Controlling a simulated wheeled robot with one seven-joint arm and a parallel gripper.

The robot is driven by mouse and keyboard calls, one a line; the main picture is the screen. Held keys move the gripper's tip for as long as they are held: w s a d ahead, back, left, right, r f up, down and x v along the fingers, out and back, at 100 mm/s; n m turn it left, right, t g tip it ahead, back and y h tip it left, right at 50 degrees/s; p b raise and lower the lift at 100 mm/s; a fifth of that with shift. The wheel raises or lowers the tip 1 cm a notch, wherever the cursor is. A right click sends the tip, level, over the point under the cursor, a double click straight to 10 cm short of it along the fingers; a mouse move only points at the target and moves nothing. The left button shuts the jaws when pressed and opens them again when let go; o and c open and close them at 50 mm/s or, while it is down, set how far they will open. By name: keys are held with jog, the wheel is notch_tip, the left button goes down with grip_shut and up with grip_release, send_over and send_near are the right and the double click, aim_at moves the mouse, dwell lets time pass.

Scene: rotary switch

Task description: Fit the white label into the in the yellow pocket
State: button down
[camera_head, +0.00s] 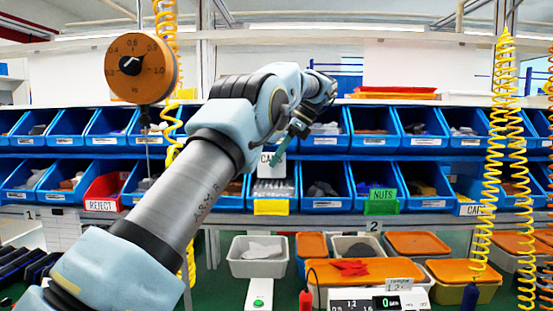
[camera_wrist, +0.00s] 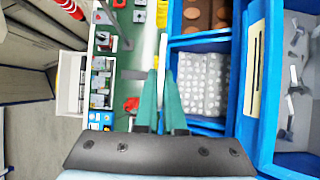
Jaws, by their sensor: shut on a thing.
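The white label (camera_head: 266,170) with dark letters, partly covered by my fingers, is upright in the head view. My gripper (camera_head: 282,146) is shut on its upper part. The yellow pocket (camera_head: 271,207) is on the front of a lower-row blue bin, below the label in the picture; the label is apart from it. In the wrist view, my green fingers (camera_wrist: 162,92) point away from the camera, and a thin pale strip between their tips seems to be the label (camera_wrist: 163,52) edge-on.
Two rows of blue bins fill the rack. A red bin with a REJECT card (camera_head: 101,205) is to the left; a green NUTS pocket (camera_head: 382,201) is to the right. A hanging dial scale (camera_head: 140,68) and yellow coiled hoses (camera_head: 497,150) flank the arm. Tubs stand below.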

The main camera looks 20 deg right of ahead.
jog(key=shift+f+b, duration=1.55)
jog(key=shift+f, duration=1.3)
jog(key=shift+p, duration=1.6)
jog(key=shift+f+b, duration=0.65)
jog(key=shift+f, duration=1.25)
jog(key=shift+r, duration=0.1)
jog(key=shift+r+p, duration=0.6)
jog(key=shift+r, duration=0.85)
